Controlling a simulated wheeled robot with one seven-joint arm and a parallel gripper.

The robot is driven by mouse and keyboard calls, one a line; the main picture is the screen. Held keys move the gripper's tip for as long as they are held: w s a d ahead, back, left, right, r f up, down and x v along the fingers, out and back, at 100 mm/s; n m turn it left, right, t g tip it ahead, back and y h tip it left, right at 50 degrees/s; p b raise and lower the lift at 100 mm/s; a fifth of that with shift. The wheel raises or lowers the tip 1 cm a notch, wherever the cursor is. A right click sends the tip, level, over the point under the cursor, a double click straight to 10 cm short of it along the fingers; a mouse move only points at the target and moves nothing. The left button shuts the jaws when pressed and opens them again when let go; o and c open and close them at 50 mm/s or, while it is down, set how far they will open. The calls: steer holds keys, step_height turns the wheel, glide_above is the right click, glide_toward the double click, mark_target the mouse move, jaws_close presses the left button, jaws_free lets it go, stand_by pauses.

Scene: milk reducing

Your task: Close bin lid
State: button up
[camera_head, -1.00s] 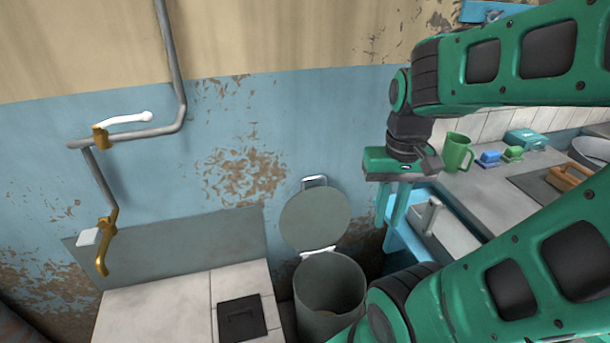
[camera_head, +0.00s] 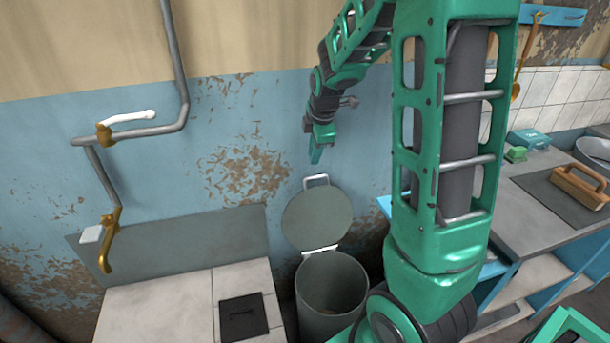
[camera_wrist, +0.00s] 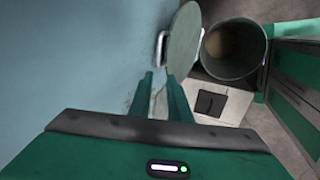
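The bin (camera_head: 325,295) is a grey cylinder on the floor by the wall, with its mouth uncovered. Its round grey lid (camera_head: 316,218) stands raised at the back, near the blue wall, with a pale handle (camera_head: 316,181) at its top edge. My gripper (camera_head: 316,156) is above the lid near the wall, apart from it. In the wrist view my gripper (camera_wrist: 160,78) has two green fingers with a gap between them and nothing held. The lid (camera_wrist: 184,42) and handle (camera_wrist: 161,48) lie beyond the fingertips, with the open bin (camera_wrist: 235,48) to the right.
A low tiled block (camera_head: 170,305) with a dark square plate (camera_head: 243,317) stands left of the bin. Pipes with yellow fittings (camera_head: 110,225) run along the wall. A counter (camera_head: 550,205) with a wooden-handled tool (camera_head: 580,188) is at the right, partly hidden by my arm.

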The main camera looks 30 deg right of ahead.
steer(key=shift+n, duration=0.3)
steer(key=x, duration=1.1)
steer(key=shift+w, duration=0.4)
jaws_close()
steer(key=shift+a+r, duration=0.1)
